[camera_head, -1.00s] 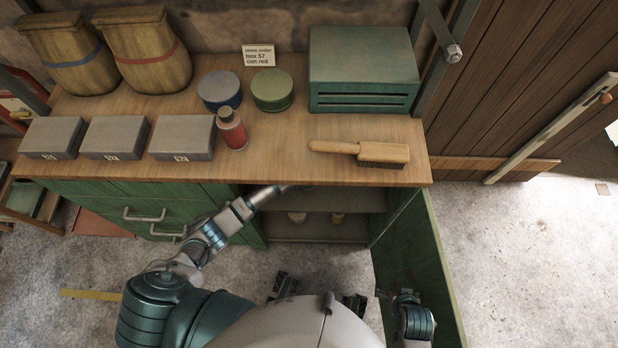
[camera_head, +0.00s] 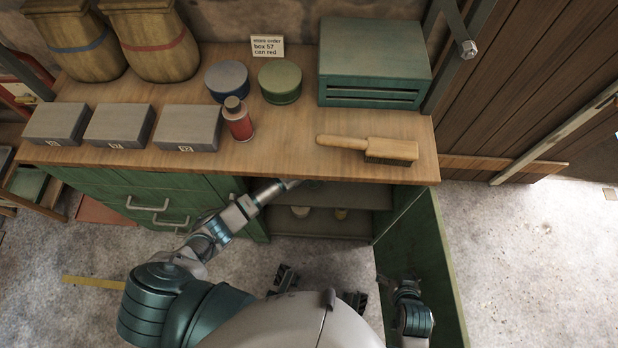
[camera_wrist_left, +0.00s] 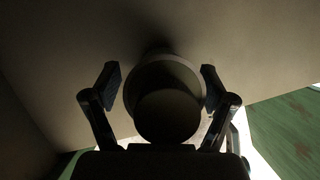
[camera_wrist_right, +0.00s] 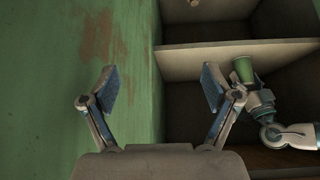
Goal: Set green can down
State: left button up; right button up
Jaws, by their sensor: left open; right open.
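A green can (camera_wrist_right: 243,69) stands inside the cabinet at the upper shelf, in the right wrist view. My left gripper (camera_wrist_right: 258,92) is right beside it there. In the left wrist view a dark, shaded round can (camera_wrist_left: 166,98) sits between the open fingers of my left gripper (camera_wrist_left: 160,88); its colour is too dark to tell. In the head view the worktop hides my left gripper. My right gripper (camera_wrist_right: 155,88) is open and empty in front of the green cabinet door; it also shows in the head view (camera_head: 407,286).
The open cabinet door (camera_head: 425,265) stands right of the compartment. The worktop (camera_head: 290,150) holds a red can (camera_head: 238,119), a green tin (camera_head: 280,82), a blue tin (camera_head: 227,82), grey boxes (camera_head: 187,128) and a brush (camera_head: 368,148).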

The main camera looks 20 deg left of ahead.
pick_arm(q)
jog(key=p+v, duration=0.1)
jog(key=v, duration=0.2)
jog(key=shift+s+r, duration=0.1)
jog(key=shift+r, duration=0.15)
jog(key=s+p, duration=0.1)
jog(key=s, duration=0.6)
jog(key=shift+a+f, duration=0.1)
jog(key=shift+f, duration=0.05)
jog(key=s, duration=0.4)
jog(key=shift+s+a+f, duration=0.15)
jog(key=shift+s, duration=0.25)
pick_arm(e)
jog(key=s+d+f+g+h, duration=0.1)
jog(key=s+g, duration=0.3)
jog(key=s, duration=0.4)
jog(key=shift+d+f+g, duration=0.3)
jog(key=shift+d, duration=0.6)
